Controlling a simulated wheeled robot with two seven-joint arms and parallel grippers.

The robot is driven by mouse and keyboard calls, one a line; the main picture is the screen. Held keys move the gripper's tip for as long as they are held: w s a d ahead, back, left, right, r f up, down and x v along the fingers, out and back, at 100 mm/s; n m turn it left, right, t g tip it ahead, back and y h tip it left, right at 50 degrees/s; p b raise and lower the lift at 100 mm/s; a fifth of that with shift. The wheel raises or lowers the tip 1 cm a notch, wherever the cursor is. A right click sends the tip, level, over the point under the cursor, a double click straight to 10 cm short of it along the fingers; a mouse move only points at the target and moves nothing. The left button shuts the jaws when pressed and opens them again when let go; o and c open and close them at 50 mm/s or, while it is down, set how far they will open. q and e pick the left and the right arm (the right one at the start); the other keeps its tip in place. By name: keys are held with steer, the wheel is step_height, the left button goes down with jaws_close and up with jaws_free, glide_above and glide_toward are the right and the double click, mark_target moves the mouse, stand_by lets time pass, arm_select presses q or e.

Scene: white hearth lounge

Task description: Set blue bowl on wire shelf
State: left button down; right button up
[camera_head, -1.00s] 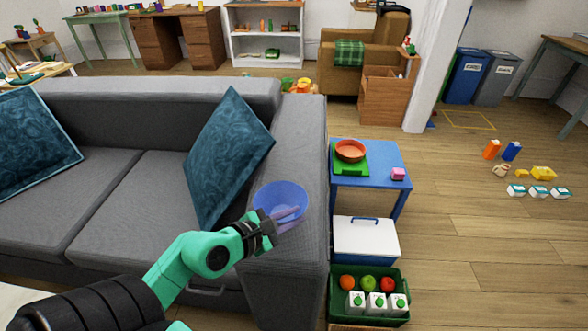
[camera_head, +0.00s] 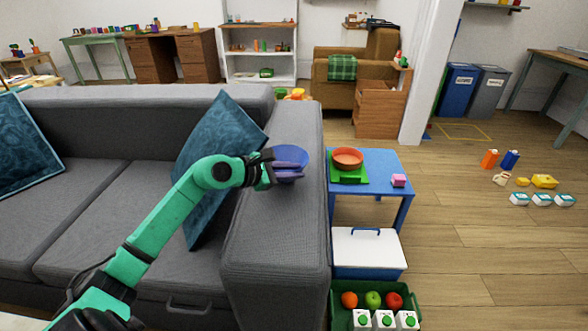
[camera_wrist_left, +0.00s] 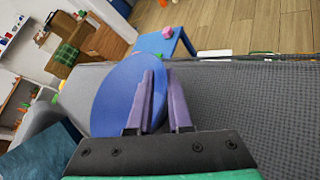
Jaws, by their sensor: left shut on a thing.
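The blue bowl (camera_head: 291,155) is held in the air above the grey sofa's right armrest in the head view. My left gripper (camera_head: 286,172) is shut on its rim. In the left wrist view the bowl (camera_wrist_left: 112,98) fills the space left of my purple fingers (camera_wrist_left: 163,85), one of which overlaps it. I cannot make out a wire shelf for certain; a small wall shelf (camera_head: 368,21) at the top behind the armchair is too small to tell. My right gripper is not in view.
The grey sofa (camera_head: 275,235) lies under my left arm, with a teal cushion (camera_head: 213,150) close to it. Right of the armrest stand a blue table (camera_head: 385,165) with an orange bowl (camera_head: 348,157), and a white-lidded box (camera_head: 368,250).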

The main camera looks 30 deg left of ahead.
mark_target(303, 162)
arm_select(q)
steer(key=w, duration=0.1)
steer(key=w+a, duration=0.1)
steer(key=w, duration=0.1)
steer(key=shift+a+r, duration=0.15)
steer(key=shift+s+f, duration=0.15)
steer(key=shift+f, duration=0.75)
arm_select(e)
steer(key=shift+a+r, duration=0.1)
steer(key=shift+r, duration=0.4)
arm_select(q)
steer(key=c, duration=0.8)
jaws_free()
steer(key=shift+f, duration=0.1)
steer(key=shift+c, duration=0.2)
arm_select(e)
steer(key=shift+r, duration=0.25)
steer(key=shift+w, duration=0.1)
